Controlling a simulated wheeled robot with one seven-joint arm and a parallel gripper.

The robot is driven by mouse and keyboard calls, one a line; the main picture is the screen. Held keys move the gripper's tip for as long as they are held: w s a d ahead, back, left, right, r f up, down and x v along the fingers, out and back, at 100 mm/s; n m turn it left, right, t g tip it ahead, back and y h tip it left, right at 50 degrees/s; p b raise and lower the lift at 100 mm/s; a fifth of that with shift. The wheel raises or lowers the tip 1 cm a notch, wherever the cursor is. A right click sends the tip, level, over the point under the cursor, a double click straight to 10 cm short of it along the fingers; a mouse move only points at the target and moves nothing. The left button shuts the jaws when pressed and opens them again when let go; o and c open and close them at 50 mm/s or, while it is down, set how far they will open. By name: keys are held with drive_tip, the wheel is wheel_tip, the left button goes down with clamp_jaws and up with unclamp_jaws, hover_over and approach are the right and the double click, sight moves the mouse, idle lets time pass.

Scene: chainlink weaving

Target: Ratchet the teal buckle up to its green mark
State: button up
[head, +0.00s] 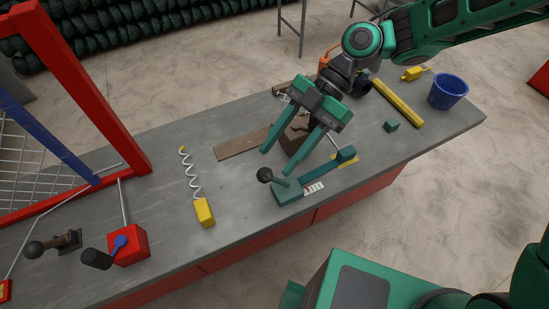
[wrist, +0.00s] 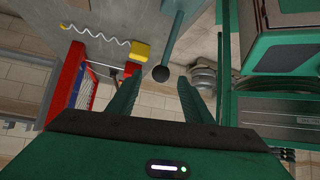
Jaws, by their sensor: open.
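The teal buckle (head: 288,191) sits near the front edge of the bench, with a lever ending in a black ball knob (head: 265,175). A teal bar (head: 322,168) runs from it up and right to a block on a yellow plate (head: 345,160). A small white scale with reddish marks (head: 314,187) lies beside the buckle; I cannot make out a green mark. My gripper (head: 276,161) is open and empty, its fingers pointing down toward the knob. In the wrist view the knob (wrist: 160,73) shows between the fingertips, apparently just beyond them. The rod to it (wrist: 175,38) is teal.
A yellow block with a coiled wire (head: 204,211) lies left of the buckle. A red box with a blue lever (head: 128,245) and a red frame with mesh (head: 88,90) stand further left. A brown board (head: 240,143), yellow bar (head: 398,103) and blue bucket (head: 448,92) are behind.

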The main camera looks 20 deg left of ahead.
drive_tip(key=v, duration=0.6)
drive_tip(key=shift+w+r, duration=0.2)
drive_tip(key=shift+w, duration=0.05)
drive_tip(key=shift+d, duration=0.15)
drive_tip(key=shift+m, duration=0.3)
drive_tip(key=c, duration=0.9)
drive_tip(key=shift+r+m+t, duration=0.15)
drive_tip(key=shift+m+t, duration=0.15)
drive_tip(key=shift+m, duration=0.3)
clamp_jaws()
wheel_tip(320, 180, up, 5)
drive_tip(key=w+d+m+t, duration=0.2)
drive_tip(key=m+t, duration=0.3)
drive_tip(key=m, duration=0.8)
drive_tip(key=s+a+f, duration=0.4)
drive_tip(key=s+f, duration=0.3)
drive_tip(key=f, duration=0.3)
drive_tip(key=shift+a, duration=0.35)
